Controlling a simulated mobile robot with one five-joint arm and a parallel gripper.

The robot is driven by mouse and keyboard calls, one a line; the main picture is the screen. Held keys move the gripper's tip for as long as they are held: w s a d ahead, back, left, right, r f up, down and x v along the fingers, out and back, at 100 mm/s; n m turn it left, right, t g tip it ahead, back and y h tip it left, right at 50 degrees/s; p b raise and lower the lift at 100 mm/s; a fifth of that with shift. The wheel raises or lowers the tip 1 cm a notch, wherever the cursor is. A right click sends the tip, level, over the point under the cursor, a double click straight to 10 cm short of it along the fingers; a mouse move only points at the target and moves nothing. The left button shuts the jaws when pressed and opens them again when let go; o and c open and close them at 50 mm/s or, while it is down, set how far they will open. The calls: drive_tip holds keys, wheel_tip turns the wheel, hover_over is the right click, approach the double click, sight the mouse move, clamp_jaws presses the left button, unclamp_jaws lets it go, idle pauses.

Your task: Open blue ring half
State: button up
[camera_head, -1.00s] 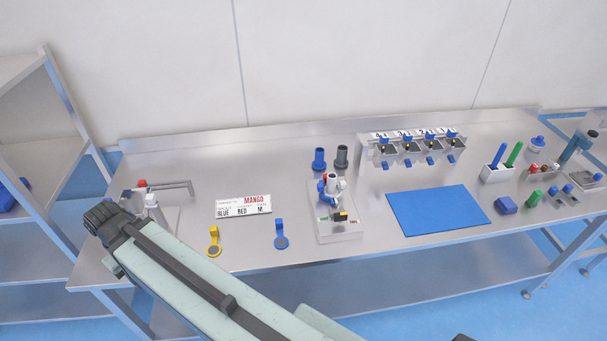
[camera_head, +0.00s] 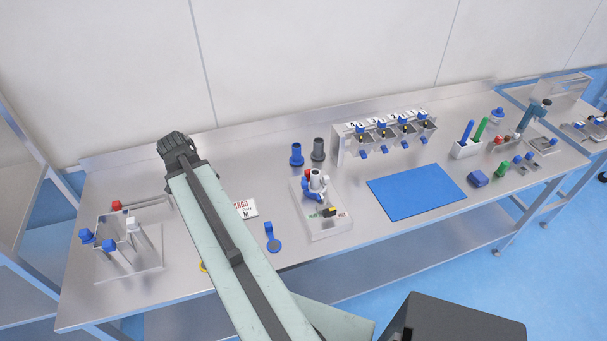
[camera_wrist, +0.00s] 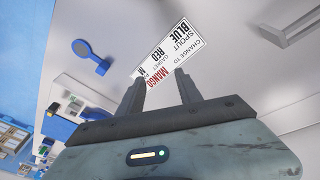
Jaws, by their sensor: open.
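In the head view a small fixture (camera_head: 323,222) stands on the steel table, left of the blue mat. It carries an upright grey-white spout piece (camera_head: 318,182) with a red part and a blue ring-like part (camera_head: 309,190) around its lower side. Whether the blue ring half is open or closed is too small to tell. My gripper (camera_wrist: 158,90) is open and empty in the wrist view, its fingers apart above the table near the printed card (camera_wrist: 165,50). In the head view my arm ends left of the fixture, well apart from it, and the fingertips are hidden.
A dispenser rack (camera_head: 338,147) stands at the back; the blue mat (camera_head: 417,191) lies right.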

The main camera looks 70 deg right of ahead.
drive_tip(key=s+d+r+m+g+p, duration=0.1)
drive_tip(key=s+d+r+m, duration=0.2)
drive_tip(key=s+d+m, duration=0.65)
drive_tip(key=m+g, duration=0.1)
drive_tip(key=m, duration=0.1)
approach(304, 182)
drive_tip(key=f, duration=0.2)
drive_tip(key=shift+n, duration=0.25)
drive_tip(key=b+x, duration=0.6)
drive_tip(key=x, duration=0.1)
drive_tip(key=shift+s+b, duration=0.25)
drive_tip(key=shift+b, duration=0.05)
drive_tip(key=shift+d+r, duration=0.1)
drive_tip(key=shift+r, duration=0.05)
clamp_jaws()
